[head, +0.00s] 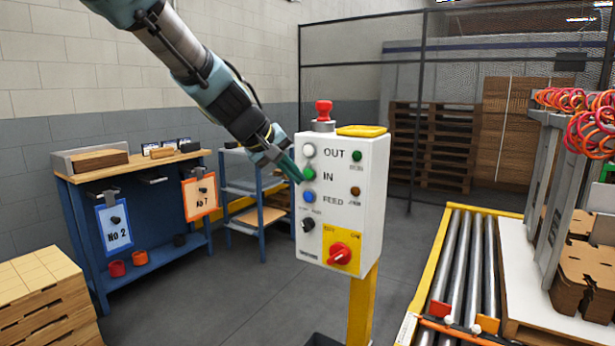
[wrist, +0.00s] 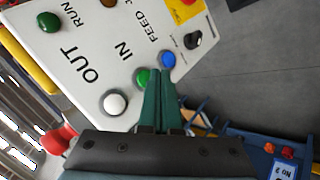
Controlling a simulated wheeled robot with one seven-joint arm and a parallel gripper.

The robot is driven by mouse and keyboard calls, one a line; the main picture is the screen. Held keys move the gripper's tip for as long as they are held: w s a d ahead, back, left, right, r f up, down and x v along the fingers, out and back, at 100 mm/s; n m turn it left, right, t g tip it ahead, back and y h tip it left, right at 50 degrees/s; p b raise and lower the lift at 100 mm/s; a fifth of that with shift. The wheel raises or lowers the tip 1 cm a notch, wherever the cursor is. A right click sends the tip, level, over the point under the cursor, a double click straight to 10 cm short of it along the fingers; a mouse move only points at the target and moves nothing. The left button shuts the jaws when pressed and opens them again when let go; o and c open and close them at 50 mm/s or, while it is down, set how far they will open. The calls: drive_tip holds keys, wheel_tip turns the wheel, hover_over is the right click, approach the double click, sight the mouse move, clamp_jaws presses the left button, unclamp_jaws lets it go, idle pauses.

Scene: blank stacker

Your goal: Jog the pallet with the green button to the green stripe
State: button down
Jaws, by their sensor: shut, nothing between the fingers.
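The white control box (head: 345,190) stands on a yellow post. Its green button (head: 309,174) is labelled IN, with a white button (head: 309,150) marked OUT above and a blue button (head: 309,197) marked FEED below. My gripper (head: 295,174) is shut and empty, its tips close by the green button. In the wrist view the green fingers (wrist: 162,78) partly cover the green button (wrist: 142,76); whether they touch it I cannot tell. A wooden pallet (head: 525,332) with a pale top and brown card blanks shows at the lower right, beside the rollers. I see no green stripe.
A red mushroom button (head: 323,110) tops the box and a red rotary switch (head: 340,254) sits low on it. The roller conveyor (head: 460,265) lies to the right. A blue workbench (head: 140,215) stands at left, stacked boards (head: 40,295) in front. Open floor lies between.

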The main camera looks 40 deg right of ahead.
drive_tip(key=shift+s+a+b, duration=0.2)
drive_tip(key=shift+a+b, duration=0.25)
drive_tip(key=shift+a, duration=0.35)
drive_tip(key=shift+s+a+b, duration=0.2)
drive_tip(key=shift+a+b, duration=0.25)
drive_tip(key=shift+a, duration=0.35)
drive_tip(key=shift+s+a+b, duration=0.2)
drive_tip(key=shift+a+b, duration=0.25)
drive_tip(key=shift+a, duration=0.35)
